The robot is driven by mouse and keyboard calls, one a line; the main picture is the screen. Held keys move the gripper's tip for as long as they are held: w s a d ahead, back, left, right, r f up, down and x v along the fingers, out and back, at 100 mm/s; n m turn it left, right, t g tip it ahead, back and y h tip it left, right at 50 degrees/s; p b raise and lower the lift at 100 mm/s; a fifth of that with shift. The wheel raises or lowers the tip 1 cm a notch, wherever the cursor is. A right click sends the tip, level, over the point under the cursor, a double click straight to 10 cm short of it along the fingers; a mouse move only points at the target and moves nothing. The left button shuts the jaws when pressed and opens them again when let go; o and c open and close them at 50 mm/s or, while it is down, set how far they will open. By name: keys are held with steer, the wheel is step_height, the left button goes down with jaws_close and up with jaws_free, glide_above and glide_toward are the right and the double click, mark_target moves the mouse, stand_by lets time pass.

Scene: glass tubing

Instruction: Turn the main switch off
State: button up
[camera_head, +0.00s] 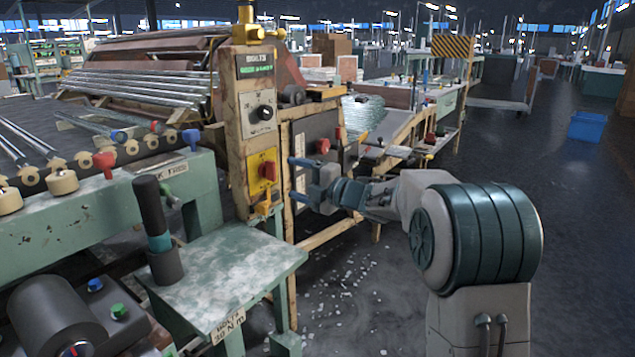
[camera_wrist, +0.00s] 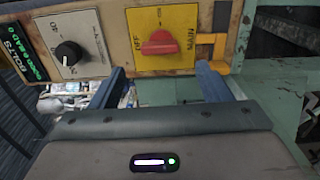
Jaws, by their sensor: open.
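The main switch is a yellow plate (camera_head: 256,185) with a red rotary handle (camera_head: 269,171), on the tan post. In the wrist view, the yellow plate (camera_wrist: 181,18) reads "MAIN" and "OFF", and the red handle (camera_wrist: 160,43) lies crosswise in the picture. The picture is turned there, with "MAIN" running along the right edge. My gripper (camera_head: 293,178) is to the right of the switch in the head view. In the wrist view my gripper (camera_wrist: 160,69) is open and empty. Its two fingers point toward the plate, one on either side of the handle, apart from it.
A grey panel (camera_head: 262,112) with a black knob is above the switch on the same post. A yellow bracket (camera_wrist: 221,50) is beside the plate. A green bench (camera_head: 215,270) stands in front of the post. A dark panel with a red knob (camera_head: 322,146) is behind my gripper.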

steer(key=p+v, duration=0.1)
steer(key=v, duration=0.5)
steer(key=shift+s+d, duration=0.2)
steer(key=shift+d, duration=0.05)
steer(key=s+d+r+m+t+h+p, duration=0.1)
steer(key=s+d+r+m+h+p, duration=0.2)
steer(key=d+r+m+h+p, duration=0.45)
steer(key=s+d+r+m+t+h+p, duration=0.2)
steer(key=s+d+r+m+h+p, duration=0.3)
steer(key=r+m+p, duration=0.4)
steer(key=s+a+r+m+g+h+p, duration=0.1)
steer(key=s+m+g+p, duration=0.4)
steer(key=s, duration=0.9)
steer(key=s+a+r+m+g+p, duration=0.1)
steer(key=s+m+g+p, duration=0.5)
steer(key=s+p, duration=0.5)
steer(key=s+m, duration=0.1)
steer(key=s, duration=0.1)
steer(key=shift+s+h+p, duration=0.35)
steer(key=shift+s+p, duration=0.05)
